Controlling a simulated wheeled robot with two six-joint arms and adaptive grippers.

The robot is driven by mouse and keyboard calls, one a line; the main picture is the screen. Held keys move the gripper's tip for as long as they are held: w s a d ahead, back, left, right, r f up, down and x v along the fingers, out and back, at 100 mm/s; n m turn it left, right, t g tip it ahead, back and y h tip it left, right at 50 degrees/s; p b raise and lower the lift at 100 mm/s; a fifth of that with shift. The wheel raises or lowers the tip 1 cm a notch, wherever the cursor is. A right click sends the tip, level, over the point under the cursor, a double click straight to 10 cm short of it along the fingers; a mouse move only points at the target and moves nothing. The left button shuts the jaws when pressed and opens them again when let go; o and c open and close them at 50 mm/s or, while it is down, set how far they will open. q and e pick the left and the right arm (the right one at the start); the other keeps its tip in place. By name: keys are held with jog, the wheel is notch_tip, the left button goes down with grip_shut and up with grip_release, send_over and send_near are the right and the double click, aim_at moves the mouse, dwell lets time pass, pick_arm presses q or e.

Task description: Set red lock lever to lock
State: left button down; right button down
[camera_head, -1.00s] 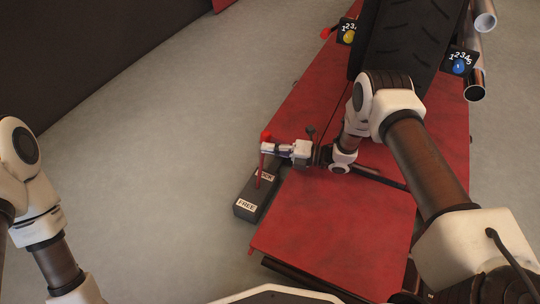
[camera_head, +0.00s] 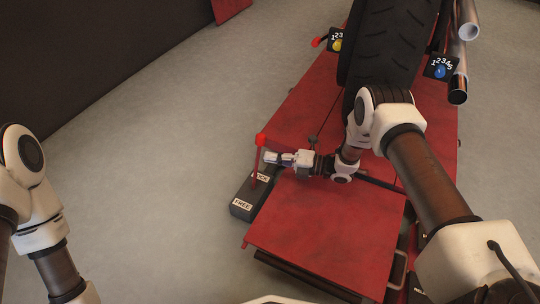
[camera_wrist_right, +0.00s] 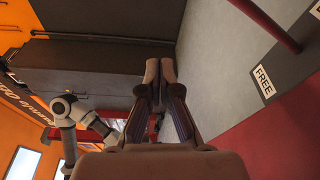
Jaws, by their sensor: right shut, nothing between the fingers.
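The red lock lever (camera_head: 260,155) with a round red knob stands up from a dark box (camera_head: 240,210) at the lift's left edge. The box carries a LOCK label (camera_head: 262,178) at its far end and a FREE label (camera_head: 241,204) at its near end. My right gripper (camera_head: 267,156) is shut and empty, just right of the lever's upper shaft; I cannot tell whether it touches. In the right wrist view its closed fingers (camera_wrist_right: 158,72) point away from the lever shaft (camera_wrist_right: 268,22), at the upper right. My left gripper is out of sight.
The red lift platform (camera_head: 320,230) lies under my right arm. A tyre (camera_head: 390,50) stands on it, between a yellow-knob dial (camera_head: 336,43) and a blue-knob dial (camera_head: 440,69). Metal pipes (camera_head: 459,75) are at the upper right. Grey floor left of the box is clear.

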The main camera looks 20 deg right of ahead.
jog(key=v, duration=0.2)
jog(key=p+v, duration=0.1)
jog(key=v, duration=0.1)
jog(key=f+p+v, duration=0.1)
jog(key=v, duration=0.1)
jog(key=shift+w+d, duration=0.1)
jog(key=shift+d, duration=0.35)
jog(key=shift+s+d+f, duration=0.15)
jog(key=shift+s+d, duration=0.05)
jog(key=shift+d, duration=0.1)
